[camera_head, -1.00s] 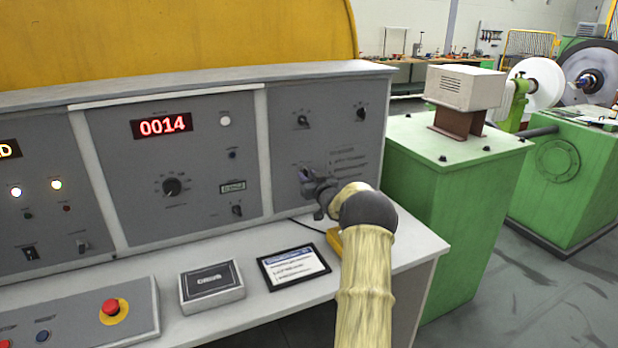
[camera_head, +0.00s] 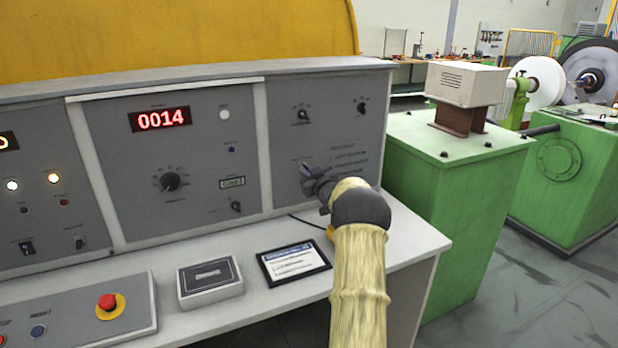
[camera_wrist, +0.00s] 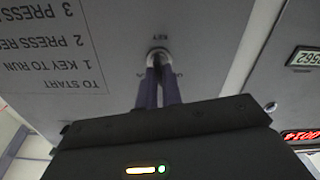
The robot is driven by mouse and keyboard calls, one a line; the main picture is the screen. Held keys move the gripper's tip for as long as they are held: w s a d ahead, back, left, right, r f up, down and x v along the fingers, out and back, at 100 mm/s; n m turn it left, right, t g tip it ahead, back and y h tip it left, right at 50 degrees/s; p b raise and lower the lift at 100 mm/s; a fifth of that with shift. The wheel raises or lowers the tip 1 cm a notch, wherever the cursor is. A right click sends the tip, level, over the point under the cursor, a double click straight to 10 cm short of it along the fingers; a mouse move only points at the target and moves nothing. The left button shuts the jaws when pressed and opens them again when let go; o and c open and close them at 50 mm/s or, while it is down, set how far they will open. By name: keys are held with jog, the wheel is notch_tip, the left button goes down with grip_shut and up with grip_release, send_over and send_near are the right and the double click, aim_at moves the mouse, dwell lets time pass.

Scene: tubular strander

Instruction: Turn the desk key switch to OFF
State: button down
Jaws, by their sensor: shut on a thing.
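The key switch (camera_wrist: 158,54) is a small round metal lock on the grey desk panel, below a "KEY" label in the wrist view. My gripper (camera_wrist: 159,76) has its two dark purple fingers shut on the key at the lock. The fingers cover most of the key, so its exact angle is hard to read. In the head view my gripper (camera_head: 307,172) reaches the lower left of the right-hand panel (camera_head: 345,125), and my wrist hides part of the switch area.
Printed start steps (camera_wrist: 60,45) are beside the switch. A red 0014 display (camera_head: 160,120) is on the middle panel. A tablet (camera_head: 293,263), a small grey box (camera_head: 210,280) and a red emergency button (camera_head: 107,302) are on the desk below. A green machine housing (camera_head: 450,210) stands right.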

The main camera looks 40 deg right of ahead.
jog(key=shift+f+n+b, duration=0.15)
jog(key=shift+n+b, duration=2.25)
jog(key=shift+n, duration=0.8)
jog(key=c, duration=1.6)
grip_release()
jog(key=shift+o, duration=0.2)
jog(key=shift+a, duration=0.1)
jog(key=b+v, duration=0.1)
jog(key=v, duration=1.6)
jog(key=shift+s+b, duration=0.2)
jog(key=shift+b, duration=0.2)
